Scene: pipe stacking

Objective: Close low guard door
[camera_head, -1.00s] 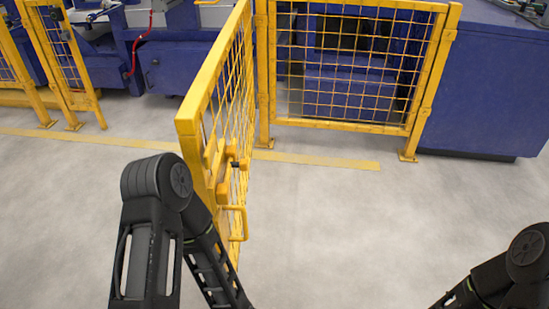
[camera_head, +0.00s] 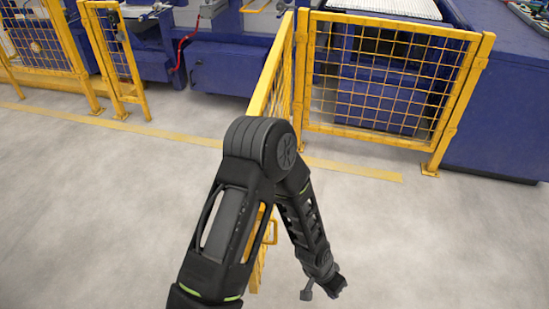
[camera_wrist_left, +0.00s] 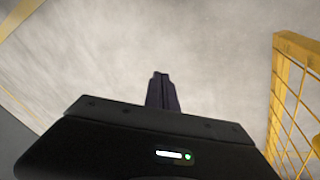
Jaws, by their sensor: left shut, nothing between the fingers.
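The low guard door (camera_head: 270,88) is a yellow frame with wire mesh. It stands open in the head view, swung out from the fence toward me. My left arm hides much of its near part. Its yellow handle (camera_head: 272,232) shows just beside my forearm. My left forearm hangs down on the right side of the door, with the wrist low near the bottom of the picture. In the left wrist view, my left gripper (camera_wrist_left: 161,76) is shut and empty, over bare floor. Yellow mesh (camera_wrist_left: 296,100) stands to its right, apart from the fingers. My right gripper is not in view.
A fixed yellow mesh panel (camera_head: 385,75) stands right of the door, before blue machinery (camera_head: 505,115). A narrow fence section (camera_head: 115,55) stands at the left, with a gap before the door. A yellow floor stripe (camera_head: 180,135) crosses there. The grey floor is clear.

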